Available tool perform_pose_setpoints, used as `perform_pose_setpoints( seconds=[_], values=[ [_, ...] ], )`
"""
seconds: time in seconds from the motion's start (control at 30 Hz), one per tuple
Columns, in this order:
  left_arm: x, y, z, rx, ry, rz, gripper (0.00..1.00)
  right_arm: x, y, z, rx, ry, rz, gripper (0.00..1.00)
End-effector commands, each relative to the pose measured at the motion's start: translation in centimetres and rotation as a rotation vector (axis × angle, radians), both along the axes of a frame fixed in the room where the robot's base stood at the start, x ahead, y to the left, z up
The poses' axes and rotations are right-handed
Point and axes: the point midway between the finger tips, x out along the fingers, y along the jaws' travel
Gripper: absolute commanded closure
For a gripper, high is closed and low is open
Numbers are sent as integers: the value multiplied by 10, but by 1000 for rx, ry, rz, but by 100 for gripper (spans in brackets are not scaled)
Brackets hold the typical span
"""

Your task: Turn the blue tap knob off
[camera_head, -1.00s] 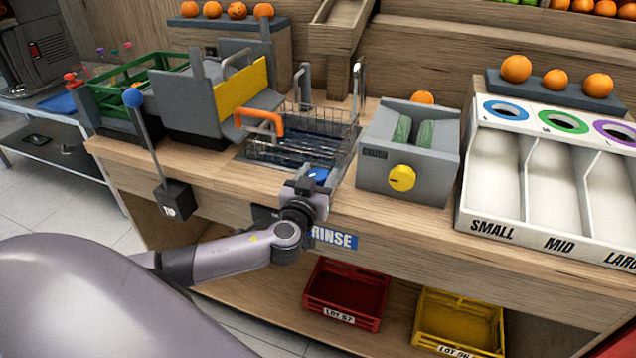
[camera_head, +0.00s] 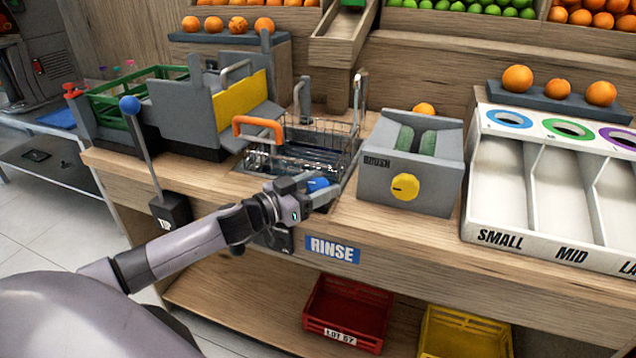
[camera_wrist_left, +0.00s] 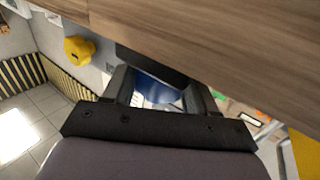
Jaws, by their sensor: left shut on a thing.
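The blue tap knob (camera_head: 317,184) sits at the counter's front edge by the rinse basin, just above the RINSE label. My left gripper (camera_head: 322,190) comes in from the left and is shut on the knob. In the left wrist view the blue knob (camera_wrist_left: 158,90) shows between the two dark fingers of the left gripper (camera_wrist_left: 160,92), partly hidden by them. The wire basket (camera_head: 305,145) stands in the basin behind the knob. My right gripper is not in view.
A grey brush box (camera_head: 430,180) with a yellow knob (camera_head: 405,187) stands to the right of the gripper. A blue-balled lever (camera_head: 130,105) rises at the left front. The orange handle (camera_head: 257,127) juts out behind my left arm. Red (camera_head: 345,310) and yellow (camera_head: 465,335) crates lie below.

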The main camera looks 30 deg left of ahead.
Motion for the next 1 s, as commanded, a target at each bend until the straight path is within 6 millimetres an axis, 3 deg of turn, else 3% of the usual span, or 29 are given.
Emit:
perform_pose_setpoints(
  seconds=[0.4,0.97,1.0],
  values=[
    [1,1,2,4,-2,-202,74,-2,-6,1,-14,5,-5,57],
    [1,0,1,1,-1,-236,74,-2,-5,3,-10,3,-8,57],
    [1,0,1,1,-1,-236,40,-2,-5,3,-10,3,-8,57]
  ],
)
